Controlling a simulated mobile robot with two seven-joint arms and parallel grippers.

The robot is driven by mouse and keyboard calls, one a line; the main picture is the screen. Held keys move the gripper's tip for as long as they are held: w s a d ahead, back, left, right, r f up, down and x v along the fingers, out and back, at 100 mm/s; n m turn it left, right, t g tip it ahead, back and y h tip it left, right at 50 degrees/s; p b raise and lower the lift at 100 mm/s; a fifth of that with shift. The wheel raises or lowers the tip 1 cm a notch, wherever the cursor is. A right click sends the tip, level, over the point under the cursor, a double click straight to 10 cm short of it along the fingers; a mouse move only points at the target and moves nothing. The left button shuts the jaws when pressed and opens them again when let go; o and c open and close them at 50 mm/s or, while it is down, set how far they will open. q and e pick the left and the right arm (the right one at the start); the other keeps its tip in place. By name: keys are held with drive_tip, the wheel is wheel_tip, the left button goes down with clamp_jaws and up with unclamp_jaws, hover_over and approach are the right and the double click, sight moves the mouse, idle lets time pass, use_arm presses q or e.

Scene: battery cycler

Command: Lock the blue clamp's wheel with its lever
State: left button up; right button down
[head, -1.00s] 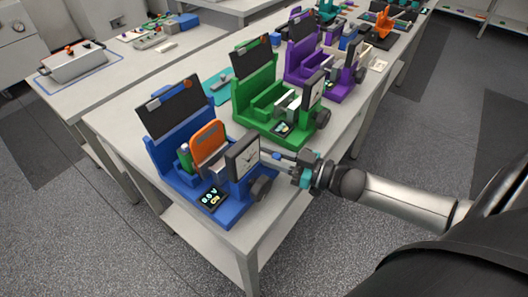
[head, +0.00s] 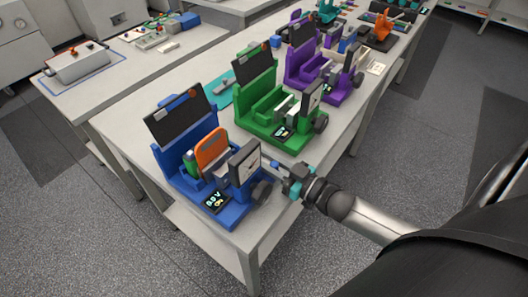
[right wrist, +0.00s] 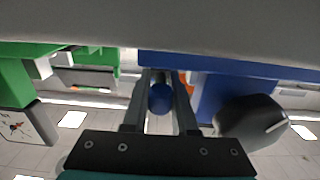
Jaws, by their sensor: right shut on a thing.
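The blue clamp (head: 180,182) stands at the near end of the long table, with an orange piece (head: 211,146) in it. Its dark wheel (head: 261,192) is on its right side and also shows in the right wrist view (right wrist: 252,122). My right gripper (head: 281,168) is beside the clamp's right side, above and right of the wheel. In the right wrist view its fingers (right wrist: 160,100) are shut around the lever's blue round knob (right wrist: 160,98). Most of the lever is hidden by the fingers. My left gripper is not in view.
A green clamp (head: 262,128) stands close behind the blue one, and a purple clamp (head: 310,72) farther back. The table's right edge (head: 282,226) lies just beyond the blue clamp. Open floor (head: 400,150) is to the right.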

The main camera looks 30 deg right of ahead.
idle(0.3)
drive_tip(key=c, duration=0.7)
unclamp_jaws()
